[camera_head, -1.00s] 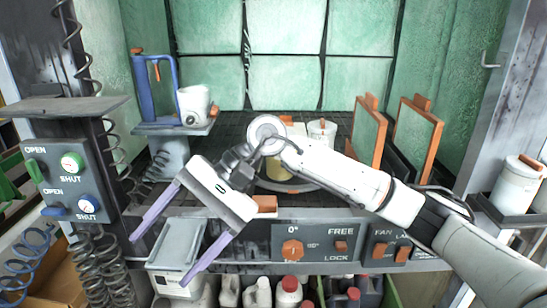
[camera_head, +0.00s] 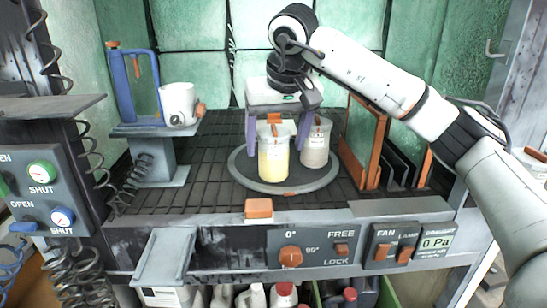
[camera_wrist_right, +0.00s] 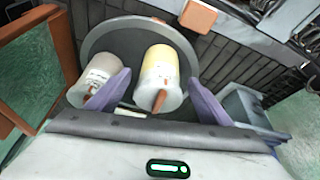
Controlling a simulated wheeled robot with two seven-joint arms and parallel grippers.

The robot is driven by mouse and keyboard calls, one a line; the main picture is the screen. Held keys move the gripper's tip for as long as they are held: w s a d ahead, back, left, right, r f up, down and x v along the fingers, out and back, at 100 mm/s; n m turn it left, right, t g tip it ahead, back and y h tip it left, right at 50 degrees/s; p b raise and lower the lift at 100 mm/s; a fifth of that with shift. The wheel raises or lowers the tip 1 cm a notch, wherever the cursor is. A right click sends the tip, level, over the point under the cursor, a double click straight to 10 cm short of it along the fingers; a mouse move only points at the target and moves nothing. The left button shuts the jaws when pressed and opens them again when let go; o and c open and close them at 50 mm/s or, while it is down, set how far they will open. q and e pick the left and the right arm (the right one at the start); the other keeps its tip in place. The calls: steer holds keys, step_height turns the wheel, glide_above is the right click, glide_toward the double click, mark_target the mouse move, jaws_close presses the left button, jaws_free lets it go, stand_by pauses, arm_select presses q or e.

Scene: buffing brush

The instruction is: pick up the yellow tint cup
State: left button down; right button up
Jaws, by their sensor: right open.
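The yellow tint cup (camera_head: 273,160) is a clear cup of yellow liquid with an orange tab on its lid. It stands upright at the front of a round grey turntable (camera_head: 247,176). My right gripper (camera_head: 277,142) is open, pointing down behind and over the cup, with a purple finger on each side. In the right wrist view the yellow cup (camera_wrist_right: 162,66) lies between the spread fingers (camera_wrist_right: 158,80); I cannot tell whether they touch it. A pale cup (camera_head: 315,152) stands close on the right, and one finger overlaps it in the wrist view. My left gripper is not in view.
Orange-framed panels (camera_head: 362,150) stand right of the turntable. A blue stand (camera_head: 140,85) with a white pot (camera_head: 178,104) is at the left. An orange block (camera_head: 258,208) sits on the front edge. The dark grid floor left of the turntable is clear.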

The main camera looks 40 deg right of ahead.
steer(key=x, duration=0.5)
steer(key=shift+r, duration=0.1)
steer(key=c, duration=1.2)
